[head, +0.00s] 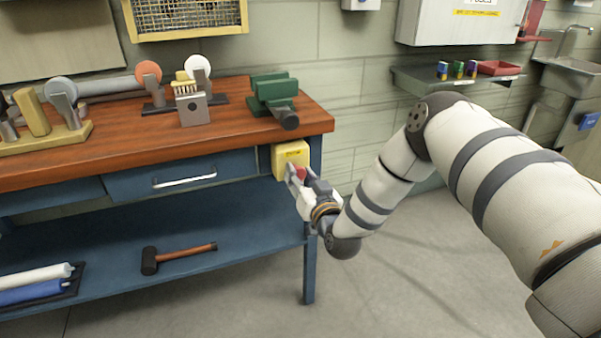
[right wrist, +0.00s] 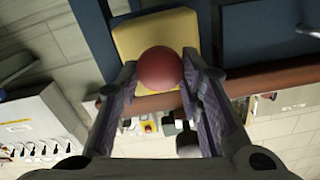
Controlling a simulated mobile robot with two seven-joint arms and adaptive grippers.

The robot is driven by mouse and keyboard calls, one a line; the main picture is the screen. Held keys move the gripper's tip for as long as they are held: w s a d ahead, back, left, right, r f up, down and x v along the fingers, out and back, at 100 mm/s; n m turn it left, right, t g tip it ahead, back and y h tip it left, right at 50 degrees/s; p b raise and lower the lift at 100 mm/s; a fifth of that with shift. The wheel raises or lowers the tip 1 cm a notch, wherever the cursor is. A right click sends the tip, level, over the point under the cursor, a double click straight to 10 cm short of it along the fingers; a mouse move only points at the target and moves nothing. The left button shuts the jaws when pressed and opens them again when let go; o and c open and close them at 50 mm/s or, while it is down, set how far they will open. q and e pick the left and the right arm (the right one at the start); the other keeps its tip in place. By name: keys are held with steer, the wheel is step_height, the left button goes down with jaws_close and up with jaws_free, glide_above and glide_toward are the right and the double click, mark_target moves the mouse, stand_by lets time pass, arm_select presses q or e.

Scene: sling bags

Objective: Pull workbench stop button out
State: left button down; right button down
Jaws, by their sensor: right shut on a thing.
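The stop button (right wrist: 160,68) is a round red mushroom head on a yellow box (head: 291,157). The box is fixed at the right front corner of the workbench (head: 170,124), just under its wooden top. My right gripper (head: 295,175) is at the front of the box with its fingers around the red button. In the right wrist view my right gripper's fingers (right wrist: 159,84) lie on both sides of the red head and are shut on it. The yellow box (right wrist: 150,30) shows behind the button. How far the button stands out is hard to tell. My left gripper is not in view.
A green vise (head: 274,92) stands on the bench above the box. Grinding and polishing tools stand along the bench top. A hammer (head: 178,256) and rolls (head: 36,284) lie on the lower blue shelf (head: 225,240). The floor (head: 420,270) right of the bench is clear.

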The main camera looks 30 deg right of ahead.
steer(key=shift+f, duration=0.1)
steer(key=c, duration=1.1)
jaws_free()
steer(key=shift+s, duration=0.1)
steer(key=v, duration=1.2)
